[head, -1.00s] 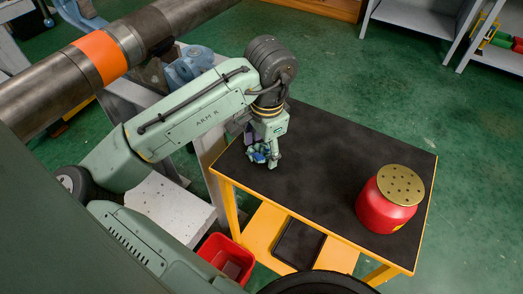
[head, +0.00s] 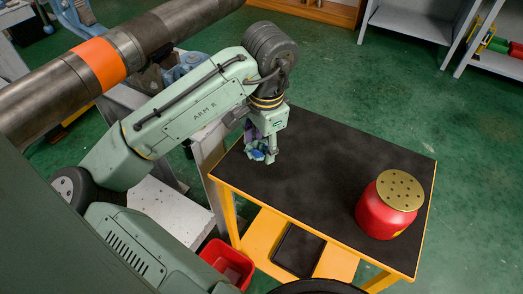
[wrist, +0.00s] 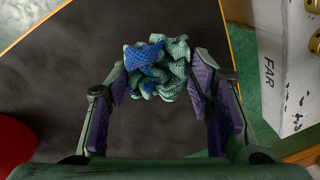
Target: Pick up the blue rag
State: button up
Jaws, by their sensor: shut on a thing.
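The blue rag (wrist: 158,68) is crumpled, with blue and grey-green patches, and sits between the purple finger pads of my gripper (wrist: 160,90) in the wrist view. The pads press on it from both sides. In the head view the rag (head: 258,150) shows at the fingertips of my gripper (head: 263,154), over the left end of the black-topped yellow cart (head: 325,170). Part of the rag is hidden by the fingers. I cannot tell for sure whether it is clear of the cart top.
A red can with a perforated brass lid (head: 400,190) stands at the cart's right end. A large pipe with an orange band (head: 98,62) lies at the upper left. A red bin (head: 228,262) is below left of the cart. The middle of the cart top is clear.

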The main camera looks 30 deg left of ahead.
jog(key=s+d+r+b, duration=0.1)
jog(key=s+d, duration=0.2)
jog(key=s, duration=0.4)
jog(key=s+d+b, duration=0.1)
jog(key=s+d, duration=0.3)
jog(key=s, duration=0.3)
jog(key=shift+s+r+b, duration=0.25)
jog(key=shift+r+b, duration=0.1)
jog(key=shift+b, duration=0.05)
jog(key=shift+o, duration=0.6)
jog(key=c, duration=0.4)
